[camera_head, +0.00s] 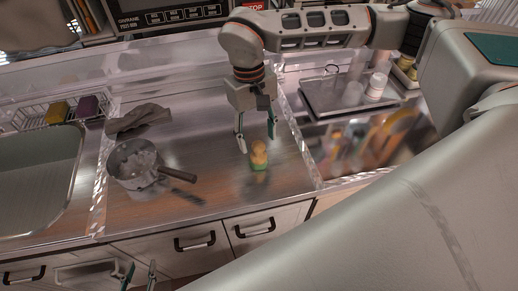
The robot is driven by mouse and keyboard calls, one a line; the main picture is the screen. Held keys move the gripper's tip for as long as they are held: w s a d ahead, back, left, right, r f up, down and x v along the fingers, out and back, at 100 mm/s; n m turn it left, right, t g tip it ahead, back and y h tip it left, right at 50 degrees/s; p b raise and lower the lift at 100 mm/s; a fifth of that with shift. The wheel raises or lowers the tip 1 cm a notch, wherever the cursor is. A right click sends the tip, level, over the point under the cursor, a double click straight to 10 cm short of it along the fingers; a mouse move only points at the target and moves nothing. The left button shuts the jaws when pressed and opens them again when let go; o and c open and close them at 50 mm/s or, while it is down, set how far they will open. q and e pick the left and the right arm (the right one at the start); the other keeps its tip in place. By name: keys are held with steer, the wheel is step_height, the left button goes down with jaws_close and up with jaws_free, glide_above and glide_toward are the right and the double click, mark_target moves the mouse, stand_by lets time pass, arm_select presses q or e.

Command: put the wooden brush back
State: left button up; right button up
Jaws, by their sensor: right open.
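A small wooden brush (259,154) with a light wooden top and a green lower part stands on the metal counter. My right gripper (257,140), reaching in from the right, points down over it. Its two fingers are apart, one on the left of the brush and one on its upper right. I cannot tell whether either finger touches it. My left gripper (139,273) is low at the bottom edge, in front of the cabinet doors. Its fingertips are apart with nothing visible between them; the rest of it is cut off.
A metal pot (130,172) with a dark handle stands left of the brush, with a grey cloth (138,118) behind it. A sink (35,180) and a wire rack (35,121) with a yellow and a purple sponge are at left. A tray (320,97) with a white jar (376,86) is at back right.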

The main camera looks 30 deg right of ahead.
steer(key=shift+w+r, duration=0.2)
steer(key=shift+r, duration=0.95)
steer(key=shift+w+r, duration=0.2)
steer(key=shift+r, duration=0.9)
steer(key=shift+s+f, duration=0.1)
